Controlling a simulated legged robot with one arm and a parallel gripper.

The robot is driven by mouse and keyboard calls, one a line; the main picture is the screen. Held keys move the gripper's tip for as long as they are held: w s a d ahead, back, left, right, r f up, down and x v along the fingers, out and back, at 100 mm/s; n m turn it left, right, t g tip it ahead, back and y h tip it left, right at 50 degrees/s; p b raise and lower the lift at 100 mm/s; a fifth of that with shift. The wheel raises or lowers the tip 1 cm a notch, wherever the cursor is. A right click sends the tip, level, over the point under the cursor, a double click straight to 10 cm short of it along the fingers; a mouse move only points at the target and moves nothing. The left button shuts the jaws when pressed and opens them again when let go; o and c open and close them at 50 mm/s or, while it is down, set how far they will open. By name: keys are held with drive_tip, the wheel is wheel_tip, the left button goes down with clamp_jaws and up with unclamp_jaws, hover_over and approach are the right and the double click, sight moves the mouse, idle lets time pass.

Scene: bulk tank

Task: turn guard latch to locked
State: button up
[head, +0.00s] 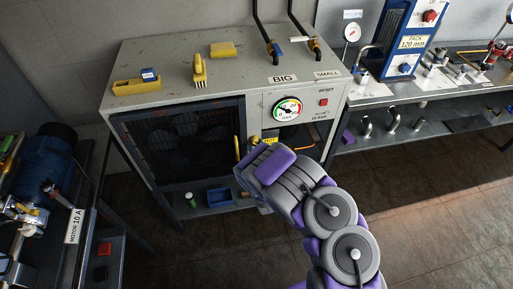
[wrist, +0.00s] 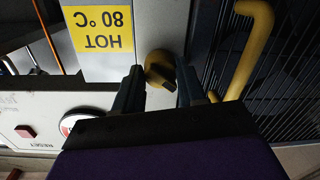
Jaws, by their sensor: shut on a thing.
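The guard latch (wrist: 160,68) is a round brass-yellow knob with a dark tab, beside the mesh guard (wrist: 285,100) in the wrist view. My gripper (wrist: 159,88) has one dark finger on each side of the latch, shut on it. In the head view the latch (head: 254,141) shows as a small yellow spot just beyond my wrist, and the guard (head: 180,140) is the dark mesh door left of it. My fingers are hidden there behind my wrist. I cannot tell which position the latch marks.
A yellow bar handle (wrist: 250,45) on the guard stands close beside my gripper. A "HOT 80 °C" label (wrist: 100,28) is on the other side. A pressure gauge (head: 287,108) and red reset button (head: 323,102) are above. A blue tray (head: 219,197) lies on the shelf below.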

drive_tip(key=shift+a+n+h, duration=0.15)
drive_tip(key=shift+n+h, duration=0.15)
drive_tip(key=shift+n, duration=3.3)
drive_tip(key=o, duration=1.1)
drive_tip(key=shift+a, duration=0.1)
drive_tip(key=shift+c, duration=0.2)
